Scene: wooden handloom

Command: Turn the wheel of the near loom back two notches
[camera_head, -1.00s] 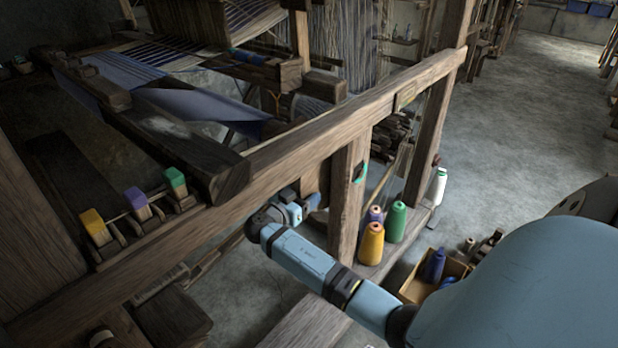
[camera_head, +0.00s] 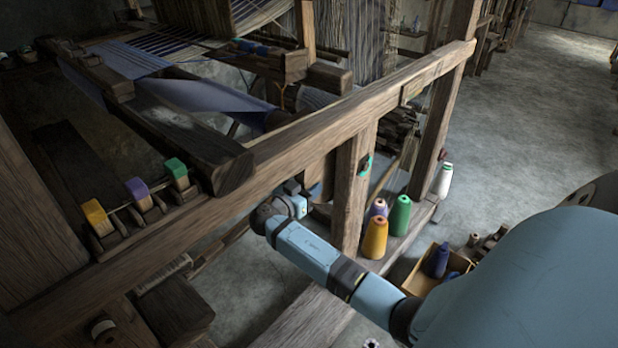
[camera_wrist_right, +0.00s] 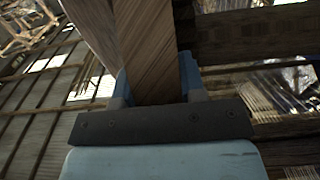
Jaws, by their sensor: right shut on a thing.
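The near loom's wooden frame (camera_head: 330,125) crosses the head view diagonally. My right gripper (camera_head: 303,192) is under its long side beam, left of an upright post (camera_head: 352,190). In the right wrist view, the blue fingers (camera_wrist_right: 157,80) of my right gripper stand on both sides of a wooden piece (camera_wrist_right: 150,50) and are shut on it. I cannot tell whether this piece belongs to the wheel. The wheel does not show as a whole; the beam and my gripper cover that area. My left gripper is not in view.
Yarn cones, including a yellow one (camera_head: 375,238) and a green one (camera_head: 398,214), stand on a low ledge right of the post. A box (camera_head: 421,277) holds blue cones. A bench (camera_head: 305,318) lies below my forearm. Open floor (camera_head: 545,120) is at right.

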